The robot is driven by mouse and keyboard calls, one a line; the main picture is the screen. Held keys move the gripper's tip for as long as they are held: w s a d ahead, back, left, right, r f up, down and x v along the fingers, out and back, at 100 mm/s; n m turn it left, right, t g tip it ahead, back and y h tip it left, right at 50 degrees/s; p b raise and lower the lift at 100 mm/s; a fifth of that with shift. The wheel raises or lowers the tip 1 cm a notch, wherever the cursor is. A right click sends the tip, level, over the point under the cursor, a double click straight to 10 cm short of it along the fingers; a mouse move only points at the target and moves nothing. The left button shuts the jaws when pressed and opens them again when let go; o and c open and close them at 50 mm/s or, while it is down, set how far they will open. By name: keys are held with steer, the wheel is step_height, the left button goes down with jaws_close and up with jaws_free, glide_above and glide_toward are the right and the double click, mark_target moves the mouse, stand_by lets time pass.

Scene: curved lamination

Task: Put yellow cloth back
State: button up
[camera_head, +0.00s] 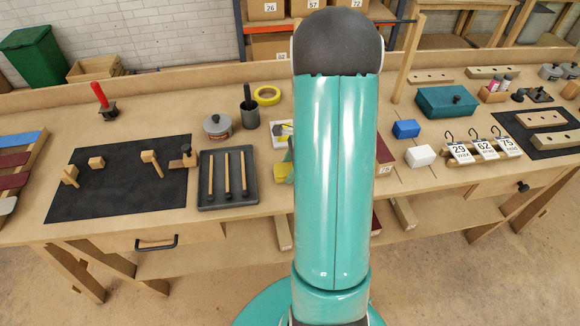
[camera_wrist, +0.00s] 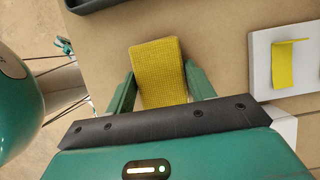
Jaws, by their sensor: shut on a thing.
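The yellow cloth (camera_wrist: 157,58) is a textured folded block in the wrist view, between the two green fingers of my gripper (camera_wrist: 161,78). My gripper is shut on it, with a finger along each side. The cloth's far end sticks out past the fingertips, over the tan bench top. In the head view a yellow part of the cloth (camera_head: 282,171) shows left of my arm, near the bench's front edge; my arm hides most of the gripper. I cannot tell whether the cloth touches the bench.
A white board (camera_wrist: 263,70) with a yellow strip (camera_wrist: 290,62) lies right of the cloth in the wrist view. In the head view a dark tray (camera_head: 205,200) with wooden-handled tools lies left of my arm. A white block (camera_head: 420,156) and numbered tags (camera_head: 484,148) stand right.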

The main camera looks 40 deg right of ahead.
steer(key=shift+f, duration=0.15)
steer(key=o, duration=1)
steer(key=shift+c, duration=0.2)
